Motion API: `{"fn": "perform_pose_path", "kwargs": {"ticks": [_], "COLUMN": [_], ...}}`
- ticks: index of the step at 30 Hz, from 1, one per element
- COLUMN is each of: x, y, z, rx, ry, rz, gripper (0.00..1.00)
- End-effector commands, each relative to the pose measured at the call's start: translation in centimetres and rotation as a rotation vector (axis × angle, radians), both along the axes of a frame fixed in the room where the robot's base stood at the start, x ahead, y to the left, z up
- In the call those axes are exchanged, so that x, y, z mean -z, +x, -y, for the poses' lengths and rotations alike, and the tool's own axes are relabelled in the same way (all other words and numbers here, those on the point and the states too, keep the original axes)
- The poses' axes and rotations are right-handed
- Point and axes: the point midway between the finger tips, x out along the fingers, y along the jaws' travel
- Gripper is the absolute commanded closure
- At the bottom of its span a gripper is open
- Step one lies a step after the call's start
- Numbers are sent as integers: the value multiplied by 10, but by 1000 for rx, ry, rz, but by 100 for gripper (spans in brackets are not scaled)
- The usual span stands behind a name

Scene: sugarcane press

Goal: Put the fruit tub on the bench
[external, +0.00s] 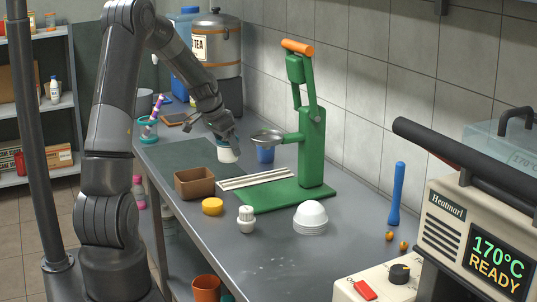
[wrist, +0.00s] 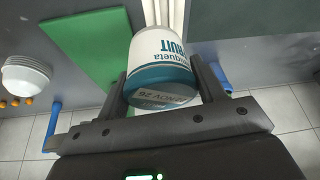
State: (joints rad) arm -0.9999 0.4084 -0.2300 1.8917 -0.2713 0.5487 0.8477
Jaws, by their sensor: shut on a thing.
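In the external view my gripper (external: 226,139) points down over the bench (external: 270,262), shut on the tub (external: 228,155). The tub is near the right edge of the dark mat, left of the green press. I cannot tell whether its underside touches the bench top.
The green press (external: 312,150) stands right of the tub, with a blue cup (external: 266,155) under its funnel. The front bench top is mostly clear.

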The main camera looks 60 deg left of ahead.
Motion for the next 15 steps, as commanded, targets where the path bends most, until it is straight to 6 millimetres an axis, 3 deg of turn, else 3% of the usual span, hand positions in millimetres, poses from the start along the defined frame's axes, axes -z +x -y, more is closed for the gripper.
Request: {"fn": "perform_pose_path", "kwargs": {"ticks": [6,15], "x": [-5,-14], "y": [-31,-58], "z": [42,118], "rx": [254,699], "ry": [-1,0], "rz": [0,1], "gripper": [66,66]}}
